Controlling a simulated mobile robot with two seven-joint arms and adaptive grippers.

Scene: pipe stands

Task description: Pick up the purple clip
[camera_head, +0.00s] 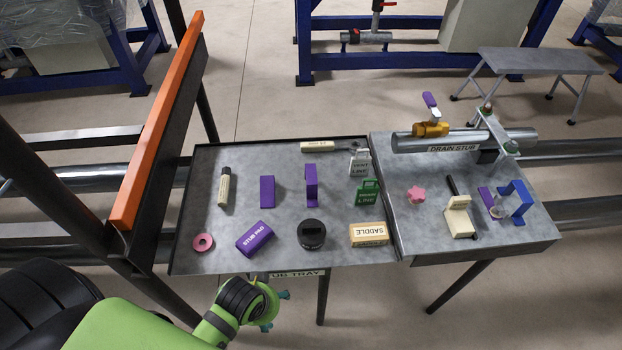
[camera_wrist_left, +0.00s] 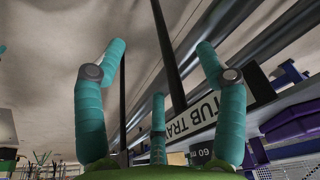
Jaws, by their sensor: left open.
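Several purple pieces lie on the grey tray (camera_head: 215,258). An upright purple bracket (camera_head: 312,180) is the one most like a clip. A flat purple block (camera_head: 267,192) lies to its left, and a purple box marked STUB PAD (camera_head: 255,239) lies nearer the front. My left gripper (camera_head: 280,308) is in front of the tray's front edge, apart from all these pieces. In the left wrist view its teal fingers (camera_wrist_left: 160,62) are spread with nothing between them. My right gripper is not in view.
The tray also holds a pink ring (camera_head: 203,242), a black round part (camera_head: 312,235), a SADDLE block (camera_head: 368,234) and green DRAIN LINE tag (camera_head: 368,193). On the right table are a pipe marked DRAIN STUB (camera_head: 465,141) and a blue bracket (camera_head: 517,198). An orange-topped barrier (camera_head: 160,115) stands left.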

